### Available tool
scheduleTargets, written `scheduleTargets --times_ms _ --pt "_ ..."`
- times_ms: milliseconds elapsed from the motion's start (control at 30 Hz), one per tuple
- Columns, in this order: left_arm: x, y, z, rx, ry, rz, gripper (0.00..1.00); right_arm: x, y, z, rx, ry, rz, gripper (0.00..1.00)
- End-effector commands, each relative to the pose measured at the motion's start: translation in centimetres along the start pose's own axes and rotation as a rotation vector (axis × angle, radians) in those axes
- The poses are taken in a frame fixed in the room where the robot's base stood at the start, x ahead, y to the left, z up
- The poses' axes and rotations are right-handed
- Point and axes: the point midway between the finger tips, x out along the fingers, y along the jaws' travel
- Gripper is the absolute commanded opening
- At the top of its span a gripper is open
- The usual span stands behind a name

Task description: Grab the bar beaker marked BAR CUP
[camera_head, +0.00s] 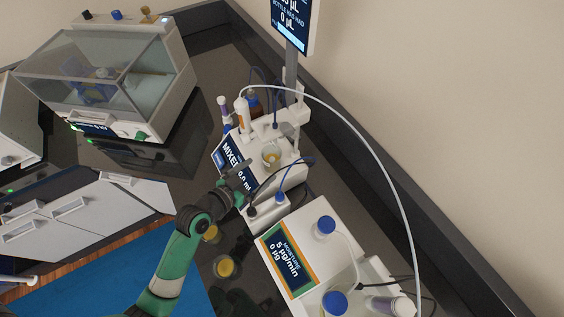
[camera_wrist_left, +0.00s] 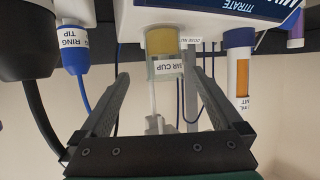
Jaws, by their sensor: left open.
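The bar beaker (camera_wrist_left: 165,66), a small clear cup with yellow liquid and a white BAR CUP label, appears upside down in the left wrist view. In the head view it (camera_head: 271,155) sits on the white mixer unit (camera_head: 283,137). My left gripper (camera_head: 241,172) is at the mixer's front, in front of and to the left of the beaker. In the wrist view the open fingers (camera_wrist_left: 157,72) spread to either side of the beaker, with nothing held. Whether the beaker is between the fingertips or just beyond them, I cannot tell. My right gripper is not in view.
A blue RING TIP probe (camera_wrist_left: 74,58) and a vial with orange contents (camera_wrist_left: 239,72) flank the beaker in the wrist view. The moisture unit (camera_head: 293,250) stands in front. Two yellow-filled cups, one here (camera_head: 225,266), sit on the dark bench. Cables and a white tube cross nearby.

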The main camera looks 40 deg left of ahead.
Motion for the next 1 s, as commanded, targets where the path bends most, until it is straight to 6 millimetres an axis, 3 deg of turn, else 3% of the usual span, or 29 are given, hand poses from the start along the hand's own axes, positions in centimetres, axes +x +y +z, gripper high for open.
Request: scheduleTargets --times_ms 300,567,800,1000 --pt "5.4 0.1 0.0 0.001 0.002 0.003 1.0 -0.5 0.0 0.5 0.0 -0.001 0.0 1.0" --pt "6.6 0.1 -0.1 0.001 0.003 0.003 1.0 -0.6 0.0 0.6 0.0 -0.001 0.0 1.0" --pt "10.4 -0.3 0.0 0.002 0.004 0.004 1.0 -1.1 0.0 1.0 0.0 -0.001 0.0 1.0" --pt "11.6 -0.3 -0.1 0.001 0.003 0.003 1.0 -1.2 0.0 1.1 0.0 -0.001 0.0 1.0"
